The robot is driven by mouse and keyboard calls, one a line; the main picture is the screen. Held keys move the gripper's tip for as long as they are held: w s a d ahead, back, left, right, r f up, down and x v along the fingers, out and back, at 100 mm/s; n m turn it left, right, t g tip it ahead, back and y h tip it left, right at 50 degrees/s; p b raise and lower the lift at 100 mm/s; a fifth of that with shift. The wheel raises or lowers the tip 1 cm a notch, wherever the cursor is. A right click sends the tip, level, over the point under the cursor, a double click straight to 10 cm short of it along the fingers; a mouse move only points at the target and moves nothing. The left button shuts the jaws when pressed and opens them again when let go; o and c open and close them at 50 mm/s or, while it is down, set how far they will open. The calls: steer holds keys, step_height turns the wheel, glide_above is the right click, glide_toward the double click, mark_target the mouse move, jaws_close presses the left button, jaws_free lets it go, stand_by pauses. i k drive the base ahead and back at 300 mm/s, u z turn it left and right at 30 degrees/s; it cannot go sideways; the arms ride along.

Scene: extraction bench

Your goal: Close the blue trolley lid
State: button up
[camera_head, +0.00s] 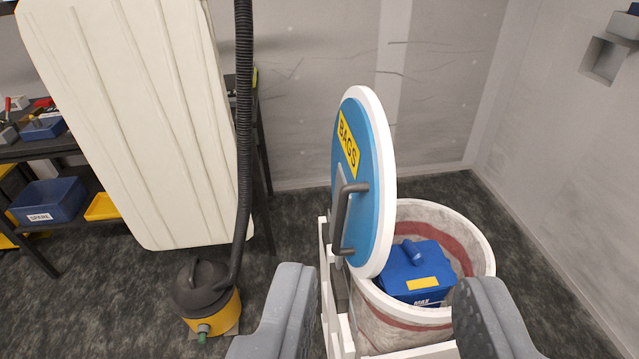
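The blue trolley lid (378,170) stands upright on the left side of a round trolley bin (478,243). It has a white rim, a yellow BAGS label (348,144) and a dark grey handle (341,215) on its left face. The bin is open, off-white with red bands, in a white frame. A blue box (411,269) with a yellow label lies inside it. My gripper (383,300) is open, its grey fingers at the bottom of the view, in front of the trolley. No contact with the lid shows. The lower part of the trolley is partly hidden by the fingers.
A yellow and black vacuum (205,298) with a tall black hose (243,120) stands left of the trolley. A cream panel (140,120) leans before shelves holding a blue bin (48,200). Dark carpet is clear right of the trolley, up to the grey wall.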

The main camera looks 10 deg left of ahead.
mark_target(361, 229)
steer(key=u, duration=0.1)
steer(key=i, duration=1)
steer(key=z, duration=0.1)
